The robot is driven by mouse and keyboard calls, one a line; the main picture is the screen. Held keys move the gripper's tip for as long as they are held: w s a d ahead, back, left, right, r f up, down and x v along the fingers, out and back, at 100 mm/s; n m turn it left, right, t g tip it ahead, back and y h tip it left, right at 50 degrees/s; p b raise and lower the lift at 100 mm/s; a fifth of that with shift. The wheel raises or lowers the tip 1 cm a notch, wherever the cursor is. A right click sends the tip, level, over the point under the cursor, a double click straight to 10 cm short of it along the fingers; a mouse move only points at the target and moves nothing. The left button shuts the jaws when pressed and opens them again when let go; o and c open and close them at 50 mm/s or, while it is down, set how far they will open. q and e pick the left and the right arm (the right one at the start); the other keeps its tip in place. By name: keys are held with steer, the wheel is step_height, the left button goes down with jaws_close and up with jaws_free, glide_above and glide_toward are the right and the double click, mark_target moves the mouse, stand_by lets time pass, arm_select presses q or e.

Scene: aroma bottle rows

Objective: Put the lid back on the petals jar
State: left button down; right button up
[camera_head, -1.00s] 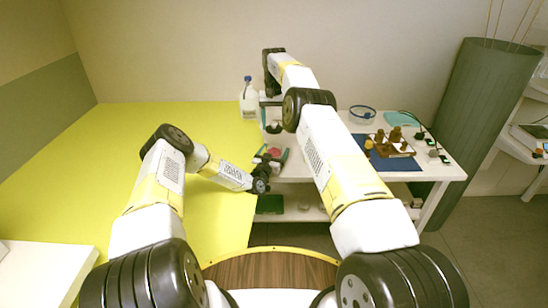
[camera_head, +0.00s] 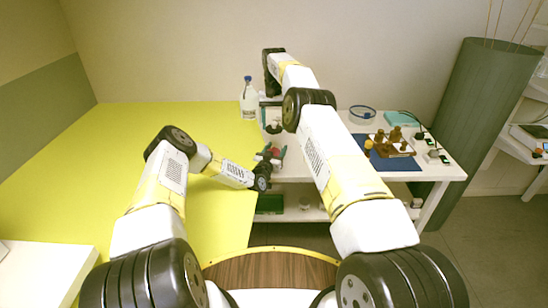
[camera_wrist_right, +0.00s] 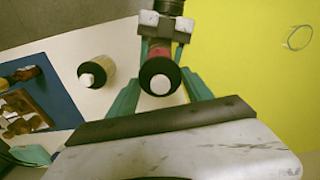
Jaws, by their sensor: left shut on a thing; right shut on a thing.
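The petals jar, with a red body (camera_wrist_right: 160,47), is in my left gripper at the table's left edge; its red shows small in the head view (camera_head: 275,152). My left gripper (camera_head: 264,168) is shut on it; its jaws also show in the right wrist view (camera_wrist_right: 165,27). The lid, a black disc with a white knob (camera_wrist_right: 159,84), is between the green fingers of my right gripper (camera_wrist_right: 160,92), which is shut on it. The lid lines up with the jar's top. I cannot tell whether it is seated or just above.
Another jar (camera_wrist_right: 100,72) stands on the white table (camera_head: 430,172). A blue mat (camera_head: 405,163) with a brown tray (camera_head: 391,146) lies to the right. A blue-capped bottle (camera_head: 249,104) stands at the back left. A glass dish (camera_head: 362,114) is at the back.

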steer(key=shift+f, duration=2.45)
steer(key=shift+f, duration=0.15)
steer(key=shift+f, duration=0.75)
steer(key=shift+f, duration=0.65)
steer(key=o, duration=1.4)
